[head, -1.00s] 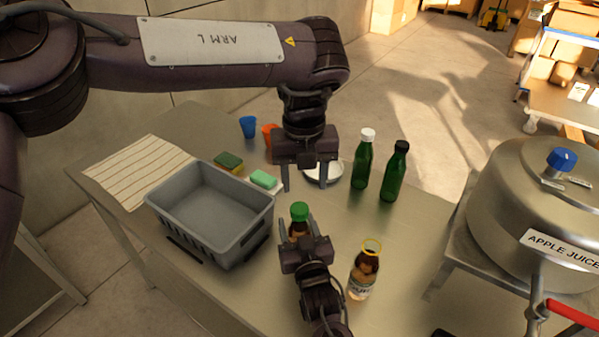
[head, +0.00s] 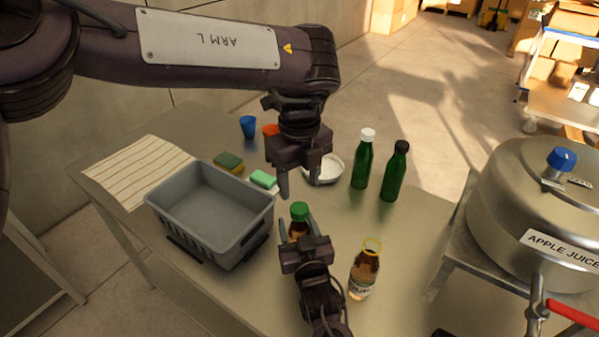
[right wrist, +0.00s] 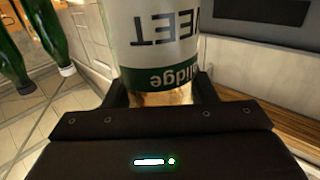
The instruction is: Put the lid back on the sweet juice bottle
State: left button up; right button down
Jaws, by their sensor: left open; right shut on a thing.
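My right gripper (head: 303,240) is shut on the sweet juice bottle (head: 297,229), which stands mostly hidden behind it in the head view. In the right wrist view the bottle (right wrist: 158,35) shows its white label, with "EET" readable, and a green band between the fingers. A green lid (head: 300,210) sits at the bottle's top; whether it is seated or loose I cannot tell. My left gripper (head: 300,187) is open and empty, a little above and behind the green lid, and apart from it.
A second juice bottle (head: 363,275) with a yellow ring at its mouth stands to the right. A grey bin (head: 210,235) is on the left. Two green bottles (head: 362,165) (head: 394,175), a white dish (head: 327,170), sponges (head: 263,179) and cups (head: 248,127) stand farther back.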

aim_at(299, 208)
pick_arm(q)
notch_tip(299, 208, down, 6)
jog(key=shift+f, duration=0.25)
jog(key=shift+c, duration=0.3)
jog(key=c, duration=0.9)
jog(key=o, duration=1.1)
jog(key=shift+o, duration=0.2)
notch_tip(299, 208, up, 12)
